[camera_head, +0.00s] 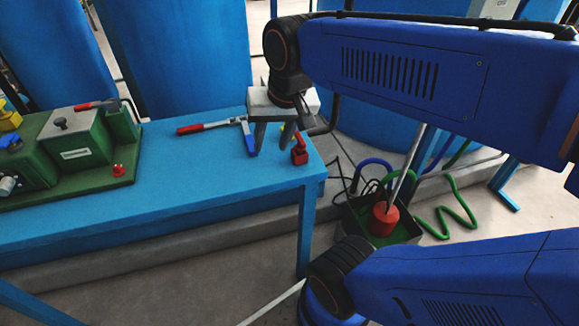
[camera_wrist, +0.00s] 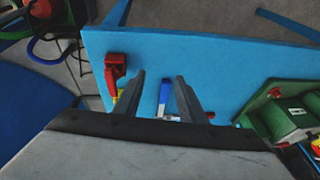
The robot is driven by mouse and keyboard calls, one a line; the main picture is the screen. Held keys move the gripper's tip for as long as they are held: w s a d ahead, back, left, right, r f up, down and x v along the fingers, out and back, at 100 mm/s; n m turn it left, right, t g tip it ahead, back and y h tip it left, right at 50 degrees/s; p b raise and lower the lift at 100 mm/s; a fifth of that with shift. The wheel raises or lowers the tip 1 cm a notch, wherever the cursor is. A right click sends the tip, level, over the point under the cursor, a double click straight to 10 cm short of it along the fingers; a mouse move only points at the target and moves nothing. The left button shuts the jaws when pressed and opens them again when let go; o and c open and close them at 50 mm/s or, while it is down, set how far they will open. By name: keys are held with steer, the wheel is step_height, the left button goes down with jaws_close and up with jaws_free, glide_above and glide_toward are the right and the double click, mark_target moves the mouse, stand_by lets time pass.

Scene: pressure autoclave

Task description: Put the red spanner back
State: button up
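A tool with a red handle and a grey metal shaft (camera_head: 192,129) lies on the blue table, left of my gripper. A blue-handled tool (camera_head: 249,143) lies at its right end, close to my left finger; whether the two touch is unclear. In the wrist view the blue handle (camera_wrist: 164,96) shows between the fingers, below them. Another red-handled piece (camera_head: 92,105) lies on top of the green machine; I cannot tell for sure which is the red spanner. My gripper (camera_head: 271,148) is open and empty, pointing down over the table; its fingers also show in the wrist view (camera_wrist: 160,76).
A red block-like fitting (camera_head: 299,152) stands at the table's right end, just right of my gripper. The green machine (camera_head: 75,155) fills the table's left. The blue table (camera_head: 200,180) is clear in the middle. A dark bin (camera_head: 403,232) with a red cylinder stands on the floor.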

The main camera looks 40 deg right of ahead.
steer(key=s+f+n, duration=0.4)
steer(key=s, duration=0.1)
steer(key=shift+s+d+f+t, duration=0.3)
steer(key=shift+d+t, duration=0.1)
steer(key=shift+d, duration=0.05)
steer(key=shift+o, duration=0.5)
steer(key=shift+r, duration=0.1)
